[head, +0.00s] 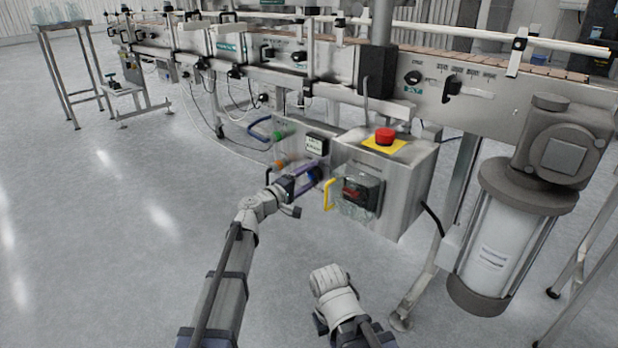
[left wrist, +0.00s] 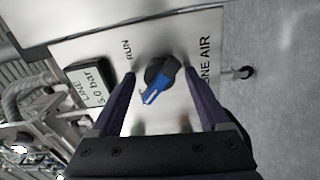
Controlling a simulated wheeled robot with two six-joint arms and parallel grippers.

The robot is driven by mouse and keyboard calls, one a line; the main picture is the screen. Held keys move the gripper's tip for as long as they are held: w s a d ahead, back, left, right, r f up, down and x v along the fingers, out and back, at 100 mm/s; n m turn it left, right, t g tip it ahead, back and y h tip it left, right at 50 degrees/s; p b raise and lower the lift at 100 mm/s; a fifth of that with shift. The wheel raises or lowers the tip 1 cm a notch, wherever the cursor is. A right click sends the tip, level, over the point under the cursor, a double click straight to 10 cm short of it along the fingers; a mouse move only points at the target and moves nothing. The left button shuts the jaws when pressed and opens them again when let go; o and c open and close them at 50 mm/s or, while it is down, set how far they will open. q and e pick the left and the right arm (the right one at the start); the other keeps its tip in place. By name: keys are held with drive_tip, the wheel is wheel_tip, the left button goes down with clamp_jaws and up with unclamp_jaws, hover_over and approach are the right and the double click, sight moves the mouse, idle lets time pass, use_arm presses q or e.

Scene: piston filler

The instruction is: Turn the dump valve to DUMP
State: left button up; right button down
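The dump valve is a round black knob with a blue handle (left wrist: 160,80) on a pale panel in the left wrist view. The handle carries a white stripe and points to the lower left of that picture. In the head view my left gripper (head: 306,178) is at the panel and mostly hides the knob.
A LINE 5.0 bar display (left wrist: 91,83) is beside the valve. The floor in front is clear.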

use_arm(q)
drive_tip(key=shift+s, duration=0.1)
drive_tip(key=v, duration=0.7)
drive_tip(key=shift+s+a, duration=0.25)
